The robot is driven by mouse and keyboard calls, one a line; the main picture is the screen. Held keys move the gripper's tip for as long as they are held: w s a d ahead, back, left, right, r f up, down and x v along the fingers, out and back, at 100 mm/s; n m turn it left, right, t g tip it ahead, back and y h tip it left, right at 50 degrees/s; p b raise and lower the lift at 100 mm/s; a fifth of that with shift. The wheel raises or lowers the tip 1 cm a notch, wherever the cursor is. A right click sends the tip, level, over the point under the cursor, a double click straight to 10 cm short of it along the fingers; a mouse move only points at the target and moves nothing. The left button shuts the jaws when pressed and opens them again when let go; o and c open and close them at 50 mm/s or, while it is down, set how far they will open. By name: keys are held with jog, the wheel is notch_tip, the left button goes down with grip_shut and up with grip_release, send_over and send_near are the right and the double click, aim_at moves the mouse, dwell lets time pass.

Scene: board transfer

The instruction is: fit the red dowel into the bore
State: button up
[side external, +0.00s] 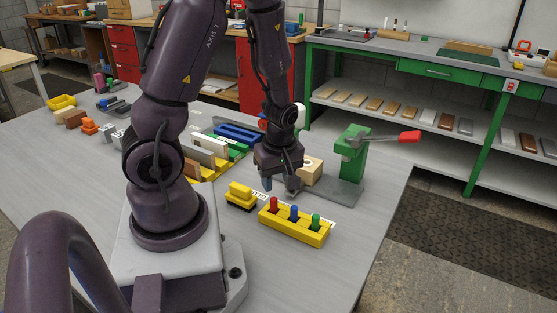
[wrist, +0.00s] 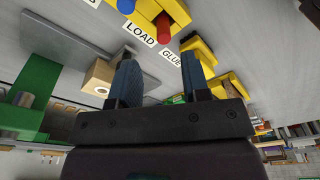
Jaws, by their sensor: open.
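The red dowel (side external: 274,204) stands upright in the left hole of a yellow rack (side external: 290,231), beside a blue dowel (side external: 294,213) and a green dowel (side external: 315,221). In the wrist view the red dowel (wrist: 164,28) is near the top, beyond the fingertips. A pale wooden block (side external: 312,170) sits by the green press, on or beside its grey base plate. Its dark bore (wrist: 101,91) shows in the wrist view. My gripper (side external: 280,187) is open and empty, above the table just behind the rack and left of the block. Its fingers also frame the wrist view (wrist: 158,72).
A green press (side external: 353,155) with a red-tipped lever (side external: 409,138) stands right of the block on a grey base plate (side external: 343,192). A yellow stepped piece (side external: 240,194) lies left of the rack. Boards in yellow holders (side external: 203,158) stand farther left. The front right table is clear.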

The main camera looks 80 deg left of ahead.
jog(key=w+d+r+m+t, duration=0.1)
jog(key=d+r+m, duration=0.3)
jog(key=r, duration=0.4)
jog(key=w+d+r+m+t+h, duration=0.1)
jog(key=d+r+m, duration=0.3)
jog(key=r, duration=0.4)
jog(key=shift+m+t, duration=0.6)
jog(key=shift+m, duration=0.3)
jog(key=shift+o, duration=0.6)
jog(key=s+d+r+m+t, duration=0.2)
jog(key=s+d+r+m, duration=0.2)
jog(key=r+m, duration=0.4)
jog(key=shift+d+r+m+t, duration=0.3)
jog(key=shift+d+m, duration=0.55)
jog(key=shift+m, duration=0.35)
jog(key=shift+a+f, duration=0.1)
jog(key=n+g, duration=0.6)
jog(key=n, duration=1)
send_over(274, 199)
notch_tip(274, 199, down, 19)
notch_tip(274, 199, down, 13)
jog(key=shift+r, duration=0.15)
